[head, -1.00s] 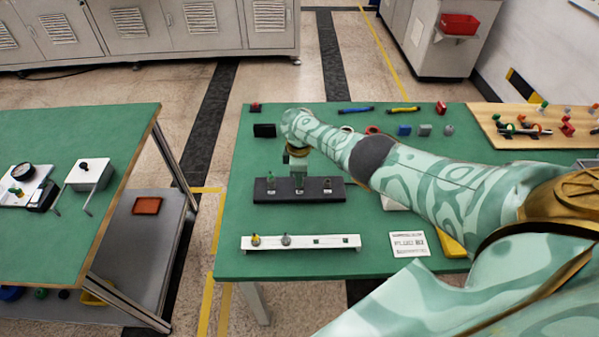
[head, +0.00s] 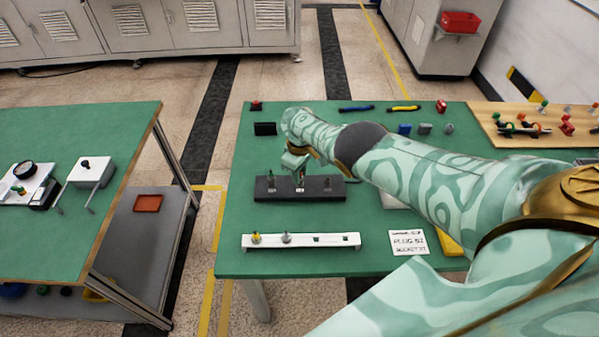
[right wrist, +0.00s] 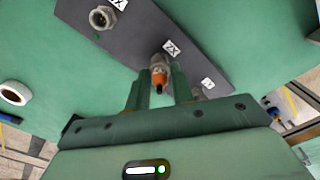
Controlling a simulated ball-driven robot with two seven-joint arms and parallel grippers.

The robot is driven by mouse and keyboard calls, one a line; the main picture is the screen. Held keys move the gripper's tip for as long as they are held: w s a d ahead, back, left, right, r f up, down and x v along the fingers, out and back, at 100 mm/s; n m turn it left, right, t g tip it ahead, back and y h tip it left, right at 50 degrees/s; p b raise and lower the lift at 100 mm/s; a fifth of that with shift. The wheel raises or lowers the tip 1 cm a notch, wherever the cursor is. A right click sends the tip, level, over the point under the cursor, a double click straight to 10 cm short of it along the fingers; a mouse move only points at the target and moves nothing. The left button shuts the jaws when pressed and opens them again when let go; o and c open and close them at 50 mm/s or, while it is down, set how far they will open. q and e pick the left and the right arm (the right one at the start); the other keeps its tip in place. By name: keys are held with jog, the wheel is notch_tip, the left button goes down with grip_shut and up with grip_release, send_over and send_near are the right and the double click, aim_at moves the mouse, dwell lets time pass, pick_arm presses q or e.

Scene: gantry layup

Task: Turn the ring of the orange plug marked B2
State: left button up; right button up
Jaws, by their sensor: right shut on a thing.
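My right gripper (right wrist: 161,94) points down over the dark block (right wrist: 110,35) and is shut on the orange plug (right wrist: 159,80). The plug stands at the middle place of the block, next to a white label (right wrist: 172,47) too small to read surely. A metallic ring (right wrist: 160,61) shows at its base between my fingers. In the head view my right gripper (head: 299,176) hides most of the plug on the dark block (head: 320,189). My left gripper is not in view.
A white rail (head: 335,241) with two plugs lies nearer the front edge. A printed card (head: 409,243) lies right of it. Several tools and small blocks line the back.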

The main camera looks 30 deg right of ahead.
dwell(0.3)
jog(key=o, duration=1)
jog(key=shift+r, duration=0.1)
notch_tip(320, 180, up, 16)
jog(key=p, duration=1.4)
